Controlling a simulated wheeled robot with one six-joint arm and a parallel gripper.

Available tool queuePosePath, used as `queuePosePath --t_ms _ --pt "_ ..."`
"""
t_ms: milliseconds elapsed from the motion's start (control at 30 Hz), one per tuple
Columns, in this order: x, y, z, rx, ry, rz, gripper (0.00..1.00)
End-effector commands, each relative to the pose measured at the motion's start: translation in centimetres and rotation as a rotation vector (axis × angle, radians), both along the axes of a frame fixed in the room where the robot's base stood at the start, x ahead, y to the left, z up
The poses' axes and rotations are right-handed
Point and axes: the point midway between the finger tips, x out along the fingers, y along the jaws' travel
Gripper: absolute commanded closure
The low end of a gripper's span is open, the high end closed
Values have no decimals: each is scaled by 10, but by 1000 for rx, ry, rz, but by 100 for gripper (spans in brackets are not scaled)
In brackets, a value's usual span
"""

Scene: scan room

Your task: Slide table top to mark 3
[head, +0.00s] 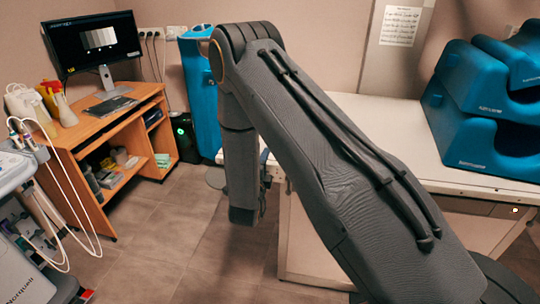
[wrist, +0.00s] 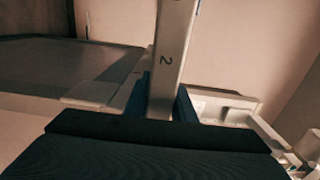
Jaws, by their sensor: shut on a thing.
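The white table top (head: 365,112) lies across the right half of the head view, partly hidden behind my arm. My gripper (head: 266,166) is at its left end, mostly hidden there. In the wrist view, a pale bar (wrist: 174,50) marked "2" runs up from the middle, and it appears to belong to the table. My gripper's blue fingers (wrist: 162,107) stand on both sides of the bar's lower end, shut on it. The exact contact is hidden by the dark gripper body. No mark 3 can be read in either view.
Blue foam supports (head: 490,95) sit on the table's right side. A wooden desk (head: 115,125) with a monitor (head: 95,45) stands at the left, near a blue upright unit (head: 198,90). A cart (head: 25,220) is at the far left. Grey floor (head: 165,235) between is clear.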

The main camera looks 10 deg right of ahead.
Motion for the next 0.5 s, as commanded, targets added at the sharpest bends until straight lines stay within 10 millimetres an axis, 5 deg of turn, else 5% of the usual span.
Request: queuePosePath --t_ms 200,233,300,500 --pt "1 -1 -1 1 2 1 100" --pt "1 -2 -1 1 2 -1 73" --pt "1 -4 -1 1 2 -3 62" --pt "1 -4 0 0 1 -4 58"
